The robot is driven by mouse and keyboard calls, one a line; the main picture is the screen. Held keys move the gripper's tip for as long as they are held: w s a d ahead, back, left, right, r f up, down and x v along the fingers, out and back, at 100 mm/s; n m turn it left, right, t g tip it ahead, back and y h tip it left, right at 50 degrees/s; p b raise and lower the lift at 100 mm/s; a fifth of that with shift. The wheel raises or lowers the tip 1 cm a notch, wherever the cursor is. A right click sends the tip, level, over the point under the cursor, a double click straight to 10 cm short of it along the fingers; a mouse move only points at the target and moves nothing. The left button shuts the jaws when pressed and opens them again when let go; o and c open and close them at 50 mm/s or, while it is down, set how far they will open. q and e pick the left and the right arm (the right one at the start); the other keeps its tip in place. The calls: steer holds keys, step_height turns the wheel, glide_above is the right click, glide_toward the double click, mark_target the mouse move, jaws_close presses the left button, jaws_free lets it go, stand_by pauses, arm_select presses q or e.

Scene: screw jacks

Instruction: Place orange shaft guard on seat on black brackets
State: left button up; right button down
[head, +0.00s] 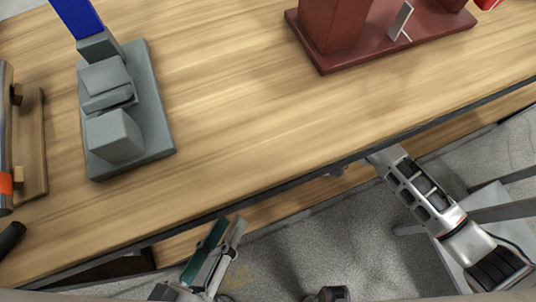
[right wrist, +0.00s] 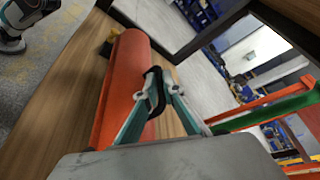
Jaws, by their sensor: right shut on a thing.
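The orange shaft guard (right wrist: 124,75) is a long, rounded orange cover in the right wrist view, running along a wooden surface. My right gripper (right wrist: 155,94) is shut on a black loop-shaped part at the side of the guard. Whether the guard rests on the wood or hangs just above it cannot be told. The right gripper and guard are not clearly seen in the head view. My left gripper (head: 229,233) is empty and open, below the table's front edge in the head view. I cannot make out the black brackets or the seat.
A grey fixture (head: 128,110) with a blue bar stands on the wooden table (head: 235,120). A dark red base (head: 370,55) is at the top right. A metal cylinder with an orange band (head: 5,185) is at the left edge. The middle of the table is clear.

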steer(key=shift+f, duration=0.5)
steer(key=shift+w+r, duration=0.1)
steer(key=shift+r, duration=0.05)
steer(key=c, duration=2.6)
jaws_free()
steer(key=shift+f, duration=0.3)
steer(key=o, duration=0.4)
arm_select(q)
steer(key=shift+d+r+n, duration=0.1)
steer(key=shift+d+n, duration=0.05)
steer(key=shift+n, duration=0.25)
arm_select(e)
steer(key=p+v, duration=0.1)
steer(key=v, duration=0.9)
steer(key=shift+d+r, duration=0.2)
steer(key=shift+d, duration=0.1)
arm_select(q)
steer(key=shift+a+m+p, duration=0.3)
steer(key=shift+a+m, duration=0.25)
steer(key=shift+m, duration=0.65)
arm_select(e)
steer(key=shift+d+r, duration=0.15)
steer(key=shift+d, duration=0.55)
arm_select(q)
steer(key=shift+w, duration=0.1)
